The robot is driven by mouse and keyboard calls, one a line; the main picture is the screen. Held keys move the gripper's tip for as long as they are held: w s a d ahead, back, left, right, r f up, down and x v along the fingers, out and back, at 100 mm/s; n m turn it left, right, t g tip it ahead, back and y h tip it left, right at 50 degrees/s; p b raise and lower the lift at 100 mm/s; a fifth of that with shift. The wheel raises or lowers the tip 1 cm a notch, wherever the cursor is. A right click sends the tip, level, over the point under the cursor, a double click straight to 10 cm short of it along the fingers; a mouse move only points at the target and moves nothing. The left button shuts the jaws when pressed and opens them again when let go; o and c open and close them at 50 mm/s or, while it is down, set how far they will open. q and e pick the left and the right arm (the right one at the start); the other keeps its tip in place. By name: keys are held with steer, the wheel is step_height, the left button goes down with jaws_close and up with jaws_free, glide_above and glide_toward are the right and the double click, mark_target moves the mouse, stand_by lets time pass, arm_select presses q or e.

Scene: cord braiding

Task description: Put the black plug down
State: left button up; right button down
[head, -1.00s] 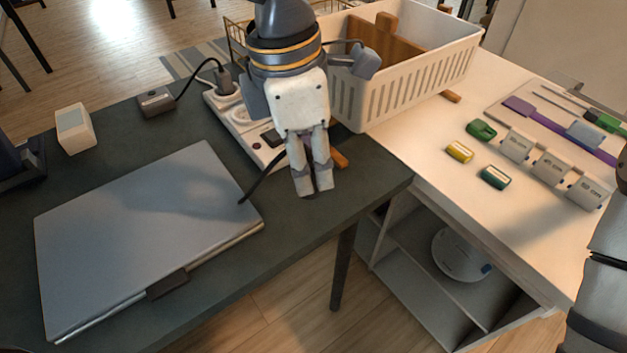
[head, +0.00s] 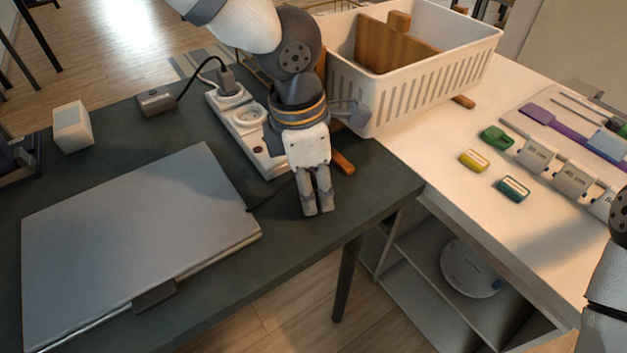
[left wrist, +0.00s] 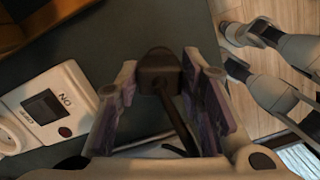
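My left gripper (head: 318,205) points down low over the dark table, to the right of the closed grey laptop. In the left wrist view the black plug (left wrist: 158,72) is between the two fingers of the left gripper (left wrist: 160,78), which look closed against its sides. A black cord runs from the plug back between the fingers. In the head view the fingers hide the plug; a bit of cord (head: 268,199) shows between them and the laptop (head: 140,225). I cannot tell if the plug touches the table.
A white power strip (head: 247,118) lies behind the left gripper, with another plug (head: 228,80) in it. A white basket (head: 425,85) stands behind on the white table. The dark table's front edge is close to the fingers. Small coloured clips (head: 473,160) lie at the right.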

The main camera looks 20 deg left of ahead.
arm_select(q)
steer(key=shift+o, duration=0.8)
steer(key=shift+r, duration=0.1)
step_height(320, 180, up, 12)
steer(key=a+p, duration=0.1)
steer(key=shift+s+p, duration=0.3)
steer(key=shift+s, duration=0.1)
arm_select(e)
steer(key=shift+w+r+t, duration=0.4)
steer(key=shift+w+r, duration=0.6)
arm_select(q)
steer(key=shift+a, duration=0.1)
